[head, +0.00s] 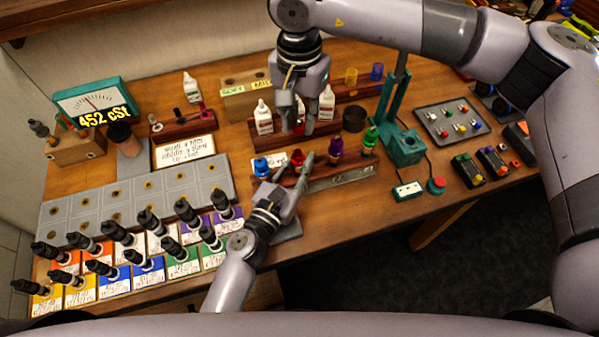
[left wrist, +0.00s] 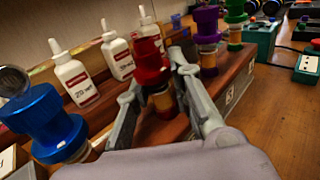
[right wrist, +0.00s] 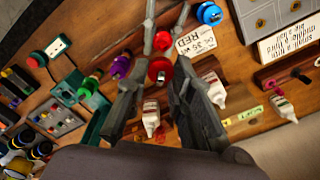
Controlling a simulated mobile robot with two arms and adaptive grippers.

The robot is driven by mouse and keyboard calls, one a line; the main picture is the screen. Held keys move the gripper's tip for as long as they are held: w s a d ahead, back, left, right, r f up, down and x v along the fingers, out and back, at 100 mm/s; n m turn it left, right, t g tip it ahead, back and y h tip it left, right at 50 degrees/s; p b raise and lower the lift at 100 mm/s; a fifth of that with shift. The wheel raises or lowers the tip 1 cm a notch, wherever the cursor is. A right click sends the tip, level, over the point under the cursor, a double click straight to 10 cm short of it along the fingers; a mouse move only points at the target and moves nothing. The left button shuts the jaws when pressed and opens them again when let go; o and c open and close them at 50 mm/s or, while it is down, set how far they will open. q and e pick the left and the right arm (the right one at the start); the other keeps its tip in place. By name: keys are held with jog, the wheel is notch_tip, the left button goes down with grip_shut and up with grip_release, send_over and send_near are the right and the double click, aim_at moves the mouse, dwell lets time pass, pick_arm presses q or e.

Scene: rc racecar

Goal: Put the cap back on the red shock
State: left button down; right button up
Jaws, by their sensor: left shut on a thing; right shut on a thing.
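The red shock (head: 297,157) stands in the wooden rack (head: 345,172) between a blue shock (head: 261,167) and a purple shock (head: 336,147). My left gripper (head: 292,171) is shut on the red shock; its fingers flank the shock in the left wrist view (left wrist: 150,62). My right gripper (head: 298,128) points down above and behind the red shock. In the right wrist view it is shut on a round red cap (right wrist: 160,68), apart from the red shock's top (right wrist: 162,41) in the picture.
White dropper bottles (head: 263,116) stand behind the rack. A green shock (head: 370,138) and a teal press (head: 402,148) are to the right. A card (head: 184,150) lies left of the rack.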

send_over(298, 151)
jog(key=shift+h, duration=0.3)
jog(key=shift+a+f, duration=0.2)
jog(key=shift+f, duration=2.3)
jog(key=shift+f, duration=0.9)
jog(key=shift+d+f, duration=0.1)
jog(key=shift+f, duration=0.45)
